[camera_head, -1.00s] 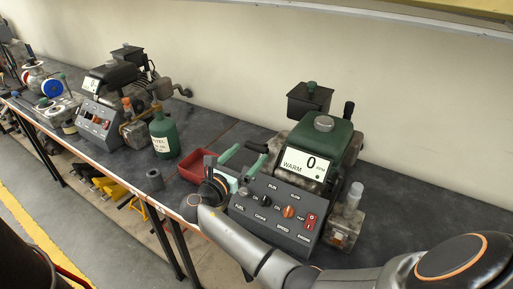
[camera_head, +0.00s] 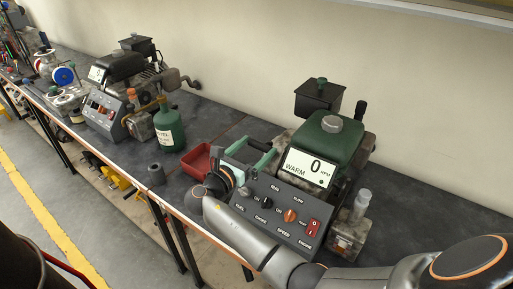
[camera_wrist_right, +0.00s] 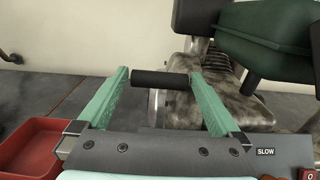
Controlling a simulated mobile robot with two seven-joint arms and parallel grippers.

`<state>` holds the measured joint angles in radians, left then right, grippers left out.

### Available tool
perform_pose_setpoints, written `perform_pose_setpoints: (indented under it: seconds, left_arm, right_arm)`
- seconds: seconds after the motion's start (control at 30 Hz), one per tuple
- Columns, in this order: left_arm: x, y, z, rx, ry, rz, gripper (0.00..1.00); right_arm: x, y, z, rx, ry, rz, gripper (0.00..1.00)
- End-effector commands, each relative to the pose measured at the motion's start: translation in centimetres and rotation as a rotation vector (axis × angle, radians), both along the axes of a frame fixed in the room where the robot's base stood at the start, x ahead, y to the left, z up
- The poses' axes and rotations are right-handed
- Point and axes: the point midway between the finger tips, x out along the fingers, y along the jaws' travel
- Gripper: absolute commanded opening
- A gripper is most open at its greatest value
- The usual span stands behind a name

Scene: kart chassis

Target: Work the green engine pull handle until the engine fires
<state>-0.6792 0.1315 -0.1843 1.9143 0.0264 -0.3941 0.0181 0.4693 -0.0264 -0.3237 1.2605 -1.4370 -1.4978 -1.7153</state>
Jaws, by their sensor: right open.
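The green engine (camera_head: 330,140) stands on the bench at right, its display (camera_head: 309,167) reading WARM and 0 RPM. Its pull handle is a short black bar (camera_wrist_right: 160,79), lying crosswise between the fingertips in the wrist view, nearer the right one; contact is unclear. In the head view the handle is small and partly hidden by the fingers. My left gripper is out of view.
A red tray (camera_head: 197,160) lies left of the gripper. A green bottle (camera_head: 168,128) and a second, black engine (camera_head: 125,72) stand farther left. The wall is close behind the bench.

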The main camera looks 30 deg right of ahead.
Motion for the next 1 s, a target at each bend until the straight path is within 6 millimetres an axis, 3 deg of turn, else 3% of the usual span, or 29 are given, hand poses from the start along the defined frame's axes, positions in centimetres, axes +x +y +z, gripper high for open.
perform_pose_setpoints:
  seconds: [0.17, 1.0]
  left_arm:
    - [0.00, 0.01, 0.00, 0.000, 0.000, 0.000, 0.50]
    - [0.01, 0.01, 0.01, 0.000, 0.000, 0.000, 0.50]
  right_arm:
    - [0.00, 0.02, 0.01, 0.000, 0.000, 0.000, 0.98]
    - [0.00, -0.01, -0.01, 0.001, 0.000, 0.000, 0.03]
